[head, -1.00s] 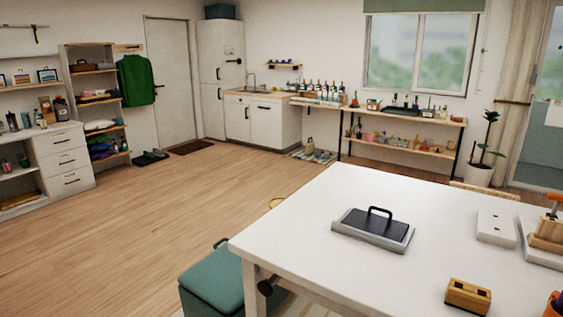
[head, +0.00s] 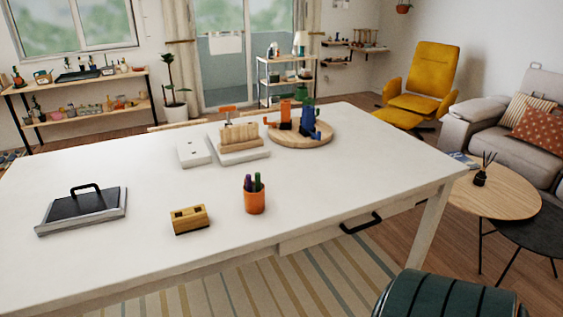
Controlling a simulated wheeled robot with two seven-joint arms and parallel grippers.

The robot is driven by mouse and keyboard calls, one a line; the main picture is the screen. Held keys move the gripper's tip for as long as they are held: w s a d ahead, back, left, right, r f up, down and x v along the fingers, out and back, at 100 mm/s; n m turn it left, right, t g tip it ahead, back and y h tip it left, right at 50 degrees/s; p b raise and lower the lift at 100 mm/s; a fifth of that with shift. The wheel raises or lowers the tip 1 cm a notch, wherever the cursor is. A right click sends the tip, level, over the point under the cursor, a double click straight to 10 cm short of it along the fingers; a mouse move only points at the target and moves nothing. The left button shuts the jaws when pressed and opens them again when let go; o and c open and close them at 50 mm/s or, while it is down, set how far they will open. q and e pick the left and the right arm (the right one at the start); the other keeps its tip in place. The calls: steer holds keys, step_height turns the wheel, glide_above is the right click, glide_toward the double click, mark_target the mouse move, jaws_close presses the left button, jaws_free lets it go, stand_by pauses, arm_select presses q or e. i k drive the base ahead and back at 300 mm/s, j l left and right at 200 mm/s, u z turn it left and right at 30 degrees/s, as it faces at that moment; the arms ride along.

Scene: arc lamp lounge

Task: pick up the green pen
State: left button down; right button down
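An orange cup (head: 255,201) stands upright on the white table (head: 330,182), near its front edge. Several pens stand in it with only their upper ends showing; their lower parts are hidden by the cup wall. A green pen (head: 257,181) is among them, close beside a purple one (head: 248,182). Neither of my grippers is in the head view.
Further left is a dark, handled tray-like thing (head: 85,209). The table right of the cup is clear.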

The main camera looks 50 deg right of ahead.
mark_target(258, 188)
steer(key=z, duration=1.45)
